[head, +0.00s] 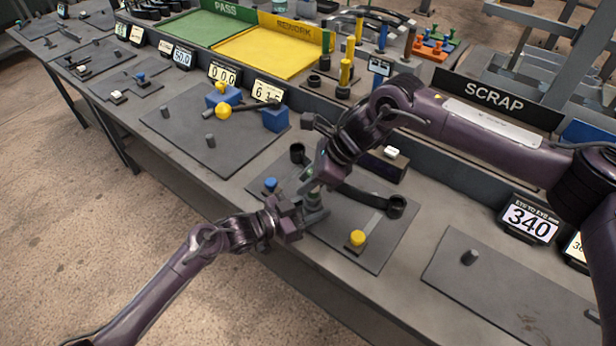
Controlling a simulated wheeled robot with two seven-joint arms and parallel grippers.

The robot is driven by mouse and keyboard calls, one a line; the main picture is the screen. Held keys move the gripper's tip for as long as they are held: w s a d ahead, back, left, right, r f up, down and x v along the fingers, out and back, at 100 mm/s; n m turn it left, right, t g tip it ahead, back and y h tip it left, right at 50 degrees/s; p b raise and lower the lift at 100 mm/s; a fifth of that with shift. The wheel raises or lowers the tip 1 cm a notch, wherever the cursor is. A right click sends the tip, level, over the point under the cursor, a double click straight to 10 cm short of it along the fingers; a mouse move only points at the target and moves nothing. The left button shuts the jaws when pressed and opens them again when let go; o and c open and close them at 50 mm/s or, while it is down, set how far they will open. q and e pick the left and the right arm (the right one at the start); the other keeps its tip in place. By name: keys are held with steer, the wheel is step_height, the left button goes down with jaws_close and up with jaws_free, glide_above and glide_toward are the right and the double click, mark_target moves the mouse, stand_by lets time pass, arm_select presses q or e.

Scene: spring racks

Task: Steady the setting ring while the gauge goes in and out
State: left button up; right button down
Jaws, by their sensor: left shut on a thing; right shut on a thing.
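The setting ring (316,213) is a small grey-green round piece low over the middle dark mat, partly hidden by my grippers. My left gripper (300,216) comes in from the left and is shut on its side. My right gripper (314,182) comes down from above and is shut on the gauge (310,174), a slim piece with a greenish part showing between the fingers. The gauge stands roughly upright over the ring. Its lower end is hidden, so I cannot tell how deep it sits in the ring.
A dark leaf spring with end eyes (396,206) lies just behind the grippers. A blue knob (270,184) and a yellow knob (357,238) flank them on the mat (375,256). Number displays (528,218), a SCRAP sign (494,97) and green and yellow trays (268,52) line the back.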

mark_target(308, 172)
steer(key=shift+f, duration=1)
stand_by(0.8)
stand_by(0.4)
steer(key=shift+r, duration=3.15)
arm_select(q)
steer(key=o, duration=1.4)
steer(key=shift+a, duration=0.1)
